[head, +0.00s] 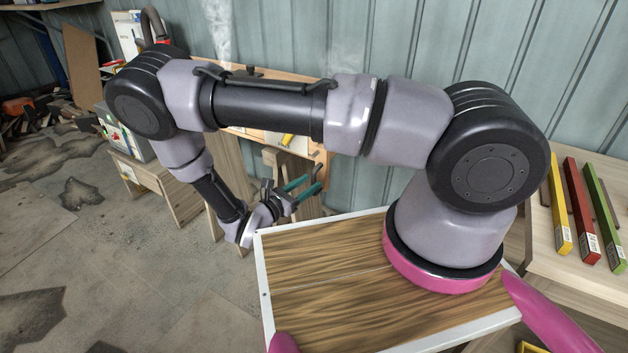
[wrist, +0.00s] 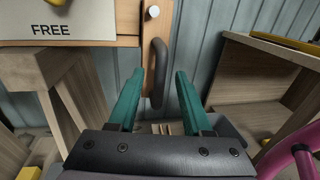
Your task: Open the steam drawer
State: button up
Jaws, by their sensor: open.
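My gripper (head: 305,187) is open, with its two teal fingers apart and nothing visibly held. In the wrist view, a dark curved handle (wrist: 158,75) hangs upright on a wooden front (wrist: 130,20) and shows between the fingertips of my gripper (wrist: 159,75). I cannot tell how far beyond the tips it is, and no contact shows. No drawer gap is clearly visible.
A "FREE" sign (wrist: 58,20) and a pale round knob (wrist: 153,12) are on or near the wooden front. Wooden legs stand at left and a wooden shelf unit (wrist: 265,70) at right. A bench with coloured bars (head: 582,212) is at the head view's right. Floor at left is open.

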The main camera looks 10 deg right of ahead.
jog(key=shift+x, duration=1.45)
grip_shut()
dwell(0.3)
